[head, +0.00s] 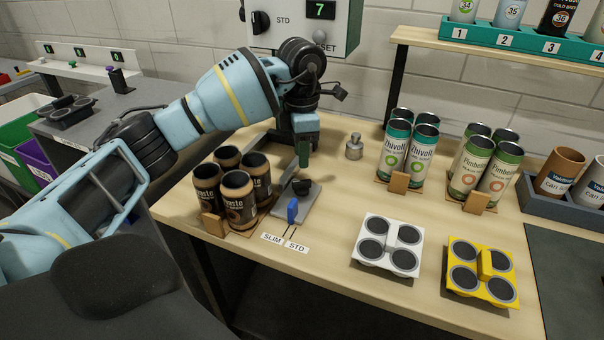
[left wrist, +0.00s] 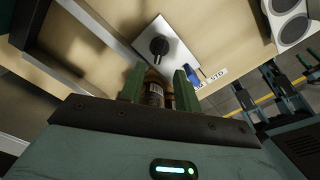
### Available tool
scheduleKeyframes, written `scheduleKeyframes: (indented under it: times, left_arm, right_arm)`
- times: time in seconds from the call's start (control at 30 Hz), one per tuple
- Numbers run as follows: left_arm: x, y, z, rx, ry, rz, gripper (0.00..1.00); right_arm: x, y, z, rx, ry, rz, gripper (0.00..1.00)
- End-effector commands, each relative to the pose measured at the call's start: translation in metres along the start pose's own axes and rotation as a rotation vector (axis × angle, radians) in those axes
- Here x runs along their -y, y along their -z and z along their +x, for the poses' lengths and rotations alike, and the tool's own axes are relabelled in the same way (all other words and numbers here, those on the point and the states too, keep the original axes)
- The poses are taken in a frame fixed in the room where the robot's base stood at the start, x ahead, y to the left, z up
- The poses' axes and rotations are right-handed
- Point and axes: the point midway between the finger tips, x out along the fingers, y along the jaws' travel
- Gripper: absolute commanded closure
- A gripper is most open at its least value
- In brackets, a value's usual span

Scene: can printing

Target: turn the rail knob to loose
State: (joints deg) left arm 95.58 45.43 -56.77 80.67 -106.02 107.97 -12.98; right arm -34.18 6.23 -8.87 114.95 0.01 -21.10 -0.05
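The black rail knob (head: 301,186) sits on a grey metal plate (head: 311,205) near the front left of the wooden table. It also shows in the left wrist view (left wrist: 160,46), ahead of the fingers. A blue lever (head: 292,211) stands at the plate's front, by the SLIM and STD labels (head: 284,243). My left gripper (head: 304,145) points down above and behind the knob, not touching it. Its green fingers are apart in the left wrist view (left wrist: 160,86), with a brown can seen between them, apparently beyond. A dark mechanism with green tips at that view's right edge may be my right gripper.
Brown cans (head: 239,198) stand just left of the plate. A metal weight-like piece (head: 354,147) stands to the right behind it. White (head: 392,240) and yellow (head: 484,264) four-cup carriers lie right. A wall unit (head: 320,28) hangs behind my left arm.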

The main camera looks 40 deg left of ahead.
Motion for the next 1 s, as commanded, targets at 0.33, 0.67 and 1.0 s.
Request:
scheduleKeyframes:
  times: [0.33, 0.67, 1.0]
  left_arm:
    - [0.001, 0.001, 0.046, -0.003, 0.003, 0.0, 0.67]
    - [0.001, 0.0, 0.075, -0.001, 0.001, 0.001, 0.67]
    - [0.001, 0.0, 0.076, 0.0, 0.001, 0.001, 0.75]
  right_arm:
    - [0.0, -0.002, -0.001, 0.003, 0.0, -0.001, 0.64]
    - [-0.001, 0.001, -0.001, -0.001, 0.0, -0.001, 0.64]
    - [0.0, 0.004, 0.001, -0.009, -0.001, 0.0, 0.64]
